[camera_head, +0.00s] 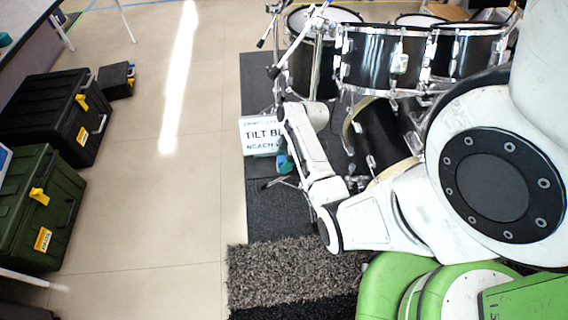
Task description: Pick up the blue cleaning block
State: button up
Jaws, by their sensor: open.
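A small blue and teal thing (285,164) shows just left of my white forearm, below the white sign. It may be the blue cleaning block, but it is small and partly covered by the arm, so its shape and what it rests on are unclear. My arm reaches in from the right, bends at the elbow and runs up the picture to a wrist near the drums. I cannot make out the gripper's fingers; they seem hidden behind my own arm.
A drum kit (385,58) with metal stands fills the back right. A white sign (259,136) stands on the dark mat (262,218). A shaggy grey rug (285,278) lies nearer. Black (50,112) and green (38,205) cases line the left. The pale floor (165,215) between is clear.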

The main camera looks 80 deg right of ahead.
aim_at(280, 158)
jog(key=c, duration=1.1)
jog(key=shift+o, duration=0.2)
jog(key=shift+r, duration=0.45)
notch_tip(280, 158, up, 2)
jog(key=shift+r+p, duration=0.15)
jog(key=shift+p, duration=0.4)
jog(key=s+a+r+p, duration=0.3)
jog(key=s+a+r, duration=0.3)
jog(key=s+r, duration=0.4)
jog(key=s, duration=0.2)
jog(key=shift+s+p, duration=0.35)
